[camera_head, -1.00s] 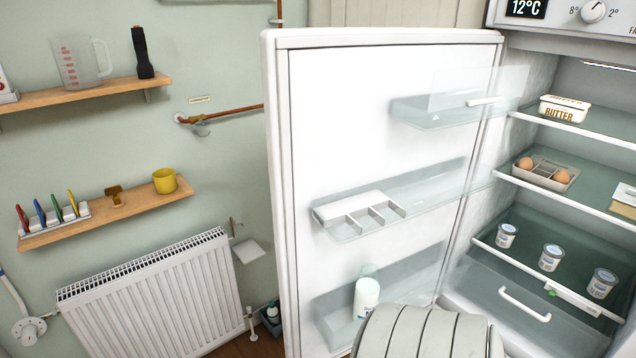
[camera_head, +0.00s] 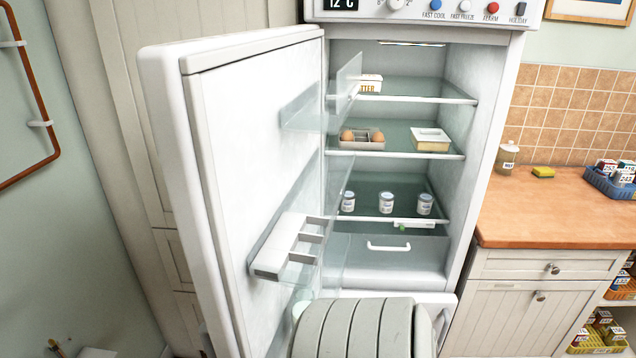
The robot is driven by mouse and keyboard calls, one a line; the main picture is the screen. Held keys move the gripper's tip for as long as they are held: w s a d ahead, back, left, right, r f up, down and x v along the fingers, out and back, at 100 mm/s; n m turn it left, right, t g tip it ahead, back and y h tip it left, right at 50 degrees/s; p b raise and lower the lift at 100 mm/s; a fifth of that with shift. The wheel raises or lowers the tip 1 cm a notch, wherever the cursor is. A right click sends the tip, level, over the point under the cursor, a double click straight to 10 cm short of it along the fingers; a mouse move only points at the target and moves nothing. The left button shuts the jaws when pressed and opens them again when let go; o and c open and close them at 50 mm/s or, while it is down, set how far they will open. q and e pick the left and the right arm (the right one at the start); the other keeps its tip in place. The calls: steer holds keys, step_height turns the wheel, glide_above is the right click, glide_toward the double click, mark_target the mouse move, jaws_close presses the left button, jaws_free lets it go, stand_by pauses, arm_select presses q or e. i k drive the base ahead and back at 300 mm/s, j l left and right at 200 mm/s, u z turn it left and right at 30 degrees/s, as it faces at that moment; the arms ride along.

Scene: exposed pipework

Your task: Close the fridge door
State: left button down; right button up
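The white fridge door (camera_head: 235,150) stands wide open, hinged next to the left side of the fridge (camera_head: 478,150) and swung out toward me. Its inner face carries clear shelves and a white divided tray (camera_head: 290,245). The open fridge holds a butter dish (camera_head: 370,84), eggs in a tray (camera_head: 361,139), several small pots (camera_head: 386,203) and a drawer (camera_head: 389,247). A grey segmented part of my own body covers the bottom middle, in front of the door's lower part. Neither of my grippers shows.
A wooden counter (camera_head: 550,210) with drawers and a cupboard stands right of the fridge. A copper pipe (camera_head: 38,100) runs along the left wall. Panelled cabinetry (camera_head: 118,110) stands behind the door.

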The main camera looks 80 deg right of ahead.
mark_target(237, 121)
steer(key=i+z, duration=0.15)
steer(key=z, duration=0.25)
steer(key=i+z, duration=0.15)
steer(key=z, duration=0.3)
steer(key=i+j+z, duration=0.1)
steer(key=z, duration=0.3)
steer(key=i+j+z, duration=0.1)
steer(key=z, duration=0.35)
steer(key=i+j+z, duration=0.15)
steer(key=z, duration=0.25)
